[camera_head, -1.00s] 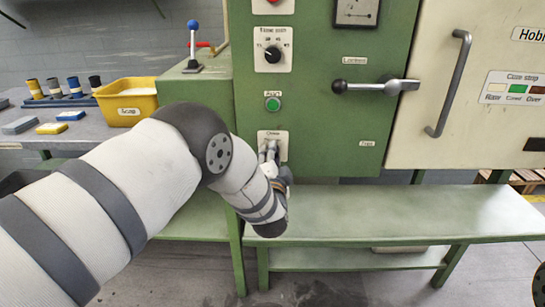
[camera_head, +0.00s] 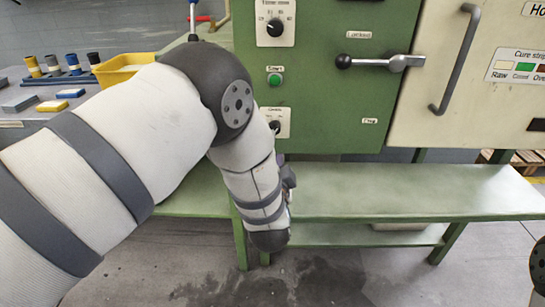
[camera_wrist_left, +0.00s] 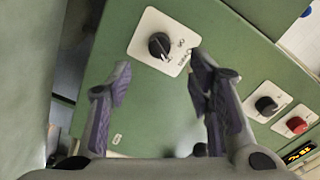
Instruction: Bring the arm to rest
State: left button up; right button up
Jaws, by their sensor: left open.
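My left arm comes in from the left in the head view and bends downward in front of the green machine (camera_head: 320,110). My left gripper is mostly hidden behind its wrist there. In the left wrist view, the left gripper (camera_wrist_left: 160,65) is open, with two purple-grey fingers apart and nothing between them. Beyond the fingers is a black rotary knob (camera_wrist_left: 161,46) on a white plate. In the head view a knob on a pale plate (camera_head: 275,127) shows just beside my forearm. The gripper appears apart from the panel. My right gripper is not seen.
A green bench (camera_head: 400,190) runs below the machine. A lever handle (camera_head: 380,62) and a door handle (camera_head: 455,60) stick out at the right. A yellow bin (camera_head: 122,66) stands on the left table, partly behind my arm, near several small coloured items.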

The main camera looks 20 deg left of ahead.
pick_arm(q)
jog(key=shift+v, duration=1.85)
